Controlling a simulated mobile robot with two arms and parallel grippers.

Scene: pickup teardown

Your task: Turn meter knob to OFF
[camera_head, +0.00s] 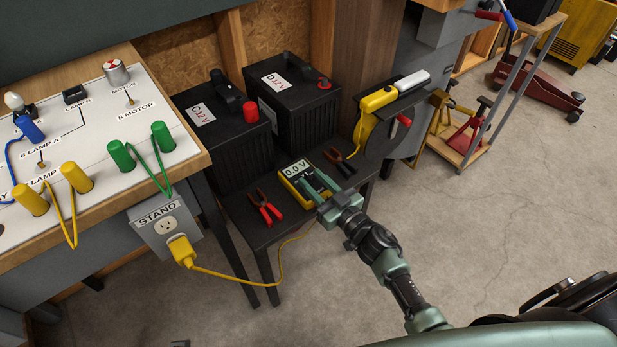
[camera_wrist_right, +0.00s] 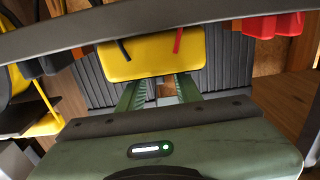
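The yellow meter (camera_head: 291,191) sits on the small dark table below the battery boxes. Its display reads 0.0 V. My right gripper (camera_head: 312,181) is over the meter's face, just below the display, with its two fingers apart. The knob is hidden at the gripper, so I cannot tell whether the fingers touch it. In the right wrist view the meter's yellow end (camera_wrist_right: 150,58), with a black and a red lead, covers the fingertips of my right gripper (camera_wrist_right: 160,90). My left gripper is not in view.
Battery boxes C (camera_head: 222,130) and D (camera_head: 290,100) stand behind. A yellow cord (camera_head: 230,276) runs from the outlet box (camera_head: 165,224). Open floor lies at the right.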

